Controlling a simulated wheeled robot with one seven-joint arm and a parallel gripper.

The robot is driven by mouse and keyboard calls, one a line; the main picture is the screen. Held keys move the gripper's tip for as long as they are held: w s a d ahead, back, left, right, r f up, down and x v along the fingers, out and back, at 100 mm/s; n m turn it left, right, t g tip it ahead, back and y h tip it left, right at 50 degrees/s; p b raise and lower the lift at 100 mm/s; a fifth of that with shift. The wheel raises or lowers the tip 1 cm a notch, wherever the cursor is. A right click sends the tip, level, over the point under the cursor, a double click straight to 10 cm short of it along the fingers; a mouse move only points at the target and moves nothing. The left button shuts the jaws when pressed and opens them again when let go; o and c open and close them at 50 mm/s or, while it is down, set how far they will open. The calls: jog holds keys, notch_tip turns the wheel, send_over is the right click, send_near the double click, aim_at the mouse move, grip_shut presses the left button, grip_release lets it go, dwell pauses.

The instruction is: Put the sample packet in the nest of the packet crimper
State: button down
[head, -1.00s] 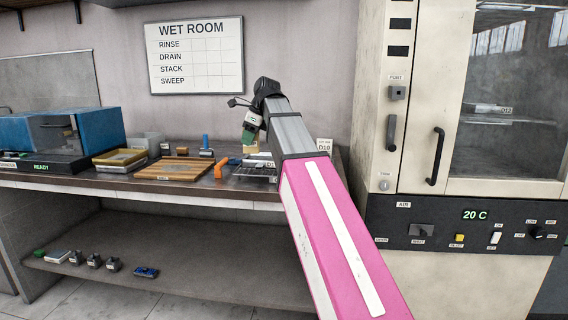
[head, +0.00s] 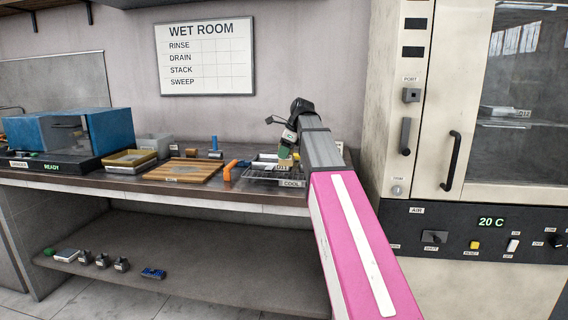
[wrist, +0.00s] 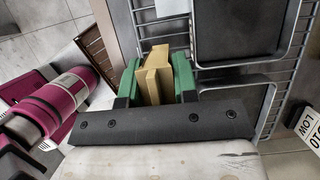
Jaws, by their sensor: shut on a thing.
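My gripper (head: 284,158) is over the wire rack at the right end of the bench. In the wrist view its green fingers (wrist: 156,84) are shut on a tan, folded block-like piece, which I take to be the sample packet (wrist: 156,72). The packet stands up between the fingers, above the rack bars. A blue machine (head: 105,128) with a dark front and a green READY display (head: 52,167) stands at the bench's left end. It looks like the packet crimper, but its small label is hard to read. Its nest cannot be made out.
The wire rack (head: 262,178) bears a COOL tag. To its left are an orange-handled tool (head: 230,170), a wooden board (head: 183,170) and a yellow-rimmed tray (head: 128,160). A tall cabinet (head: 400,150) stands close on the right. Dark trays (wrist: 235,30) lie on the rack.

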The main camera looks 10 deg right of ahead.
aim_at(284, 165)
jog(key=shift+f, duration=1.95)
jog(key=c, duration=0.9)
grip_release()
jog(key=shift+f, duration=0.1)
